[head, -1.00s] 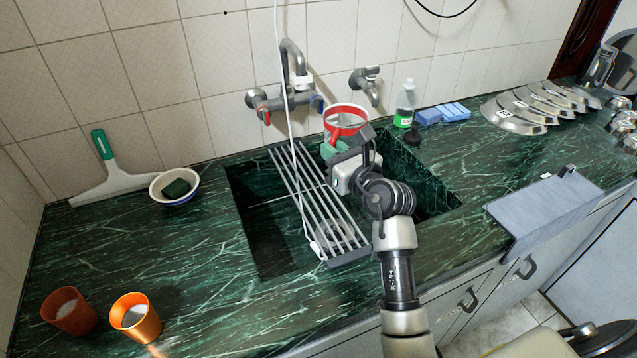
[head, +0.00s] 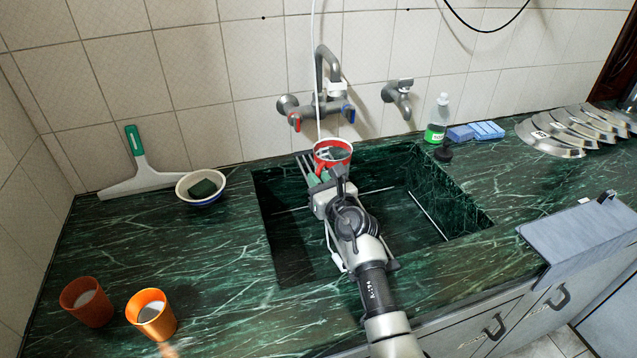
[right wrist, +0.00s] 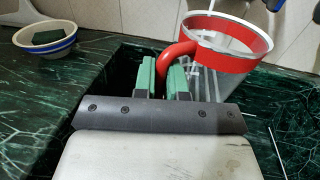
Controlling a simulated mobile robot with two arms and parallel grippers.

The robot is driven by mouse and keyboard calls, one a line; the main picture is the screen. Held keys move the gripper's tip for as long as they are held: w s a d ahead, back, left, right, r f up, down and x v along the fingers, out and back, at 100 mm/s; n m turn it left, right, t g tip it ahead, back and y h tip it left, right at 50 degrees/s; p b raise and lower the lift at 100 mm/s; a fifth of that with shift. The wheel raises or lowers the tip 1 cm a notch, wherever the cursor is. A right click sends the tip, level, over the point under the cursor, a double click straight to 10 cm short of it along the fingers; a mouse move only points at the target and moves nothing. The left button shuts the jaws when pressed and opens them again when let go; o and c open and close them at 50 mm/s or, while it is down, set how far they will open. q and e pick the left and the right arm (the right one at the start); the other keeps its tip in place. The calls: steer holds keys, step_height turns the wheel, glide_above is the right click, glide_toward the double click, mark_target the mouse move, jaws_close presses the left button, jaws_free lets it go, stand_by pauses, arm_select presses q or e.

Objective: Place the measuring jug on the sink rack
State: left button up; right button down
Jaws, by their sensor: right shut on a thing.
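The measuring jug (head: 333,153) is clear with a red rim and red handle. My right gripper (head: 324,180) is shut on it and holds it upright near the back of the sink, in front of the tap. In the right wrist view, the green finger pads (right wrist: 165,78) close on the jug's handle, and the red rim of the jug (right wrist: 222,60) is at the upper right. My left gripper is out of view.
The tap (head: 318,100) stands close behind the jug. A soap bottle (head: 437,120) and blue sponges (head: 476,132) are at the back right. A bowl (head: 200,188) is left of the sink. Two orange cups (head: 152,315) are at the front left. The sink's right part is open.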

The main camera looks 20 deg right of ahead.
steer(key=shift+r, duration=0.1)
steer(key=shift+f, duration=0.25)
steer(key=c, duration=1.2)
jaws_free()
steer(key=shift+r, duration=0.1)
steer(key=shift+r, duration=0.2)
steer(key=v, duration=1.2)
steer(key=shift+p, duration=0.4)
